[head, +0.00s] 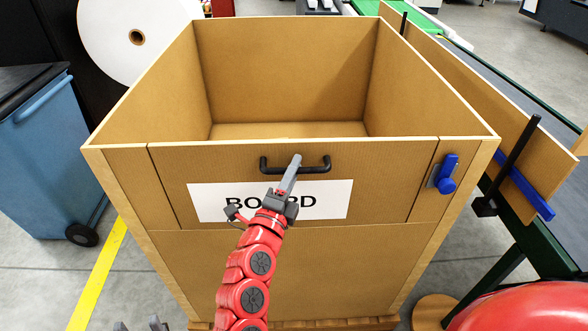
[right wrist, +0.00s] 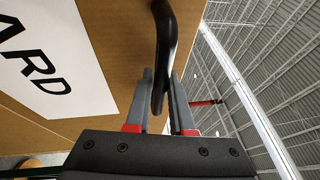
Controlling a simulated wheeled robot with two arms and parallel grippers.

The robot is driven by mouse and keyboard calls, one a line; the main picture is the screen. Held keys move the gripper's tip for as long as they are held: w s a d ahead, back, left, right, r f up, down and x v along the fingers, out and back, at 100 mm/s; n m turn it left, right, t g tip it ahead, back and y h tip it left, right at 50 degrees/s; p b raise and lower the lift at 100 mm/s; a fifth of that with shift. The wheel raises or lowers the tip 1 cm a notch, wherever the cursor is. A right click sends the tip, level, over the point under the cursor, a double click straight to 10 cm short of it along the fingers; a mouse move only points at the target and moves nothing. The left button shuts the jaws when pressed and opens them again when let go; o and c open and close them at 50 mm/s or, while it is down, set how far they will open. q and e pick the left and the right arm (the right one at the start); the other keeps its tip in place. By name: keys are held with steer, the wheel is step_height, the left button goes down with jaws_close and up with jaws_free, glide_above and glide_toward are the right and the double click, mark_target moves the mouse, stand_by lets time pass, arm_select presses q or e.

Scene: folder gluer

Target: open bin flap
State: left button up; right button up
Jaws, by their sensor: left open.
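The bin (head: 330,275) is a large brown open-topped box. Its front flap (head: 385,200) is upright and flush with the front wall. The flap bears a black bar handle (head: 318,169) and a white label reading BOARD (head: 335,200), partly covered by my arm. A blue latch (head: 447,174) sits at the flap's right side. My right gripper (head: 292,168) is at the handle; in the right wrist view the handle (right wrist: 164,50) lies between its fingers (right wrist: 161,98). Whether they grip it is unclear. My left gripper (head: 138,326) is open and empty at the bottom edge, low before the bin.
A blue wheeled bin (head: 40,160) stands at left, with a white roll (head: 135,35) behind. At right, a conveyor frame (head: 500,235) with a brown side board and black posts stands close to the bin. A red rounded object (head: 525,310) is at bottom right.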

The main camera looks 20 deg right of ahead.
jaws_close()
steer(key=shift+f, duration=0.1)
stand_by(1.0)
